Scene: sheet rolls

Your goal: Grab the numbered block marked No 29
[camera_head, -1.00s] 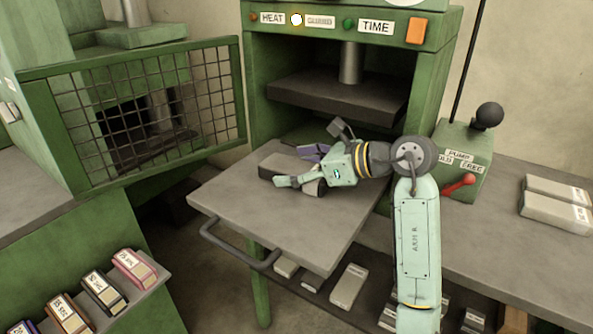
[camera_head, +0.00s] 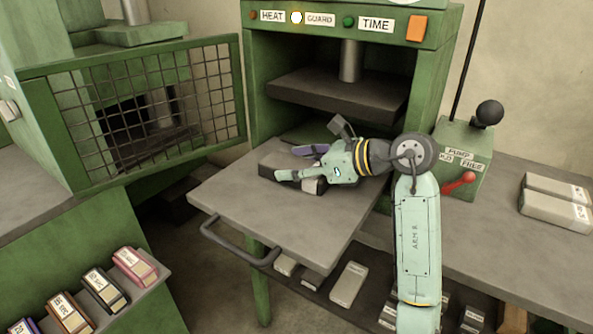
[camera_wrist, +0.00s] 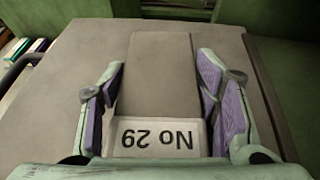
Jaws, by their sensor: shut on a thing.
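The numbered block is a long grey block (camera_wrist: 160,75) with a white end label reading "No 29", upside down in the wrist view. It also shows in the head view as a grey block (camera_head: 270,160) over the press's pull-out plate (camera_head: 235,205). My gripper (camera_head: 297,163) is around the block, with one finger along each long side. In the wrist view my gripper (camera_wrist: 160,66) has its purple-padded fingers beside the labelled end, shut on the block. I cannot tell whether the block is clear of the plate. My fingers and wrist hide part of it in the head view.
The green press frame and its dark upper platen (camera_head: 335,95) stand behind the plate. A mesh guard (camera_head: 150,110) is at the left. A pump box with a red lever (camera_head: 460,183) is at the right. Other blocks lie on a shelf below (camera_head: 347,285) and on the right bench (camera_head: 555,205).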

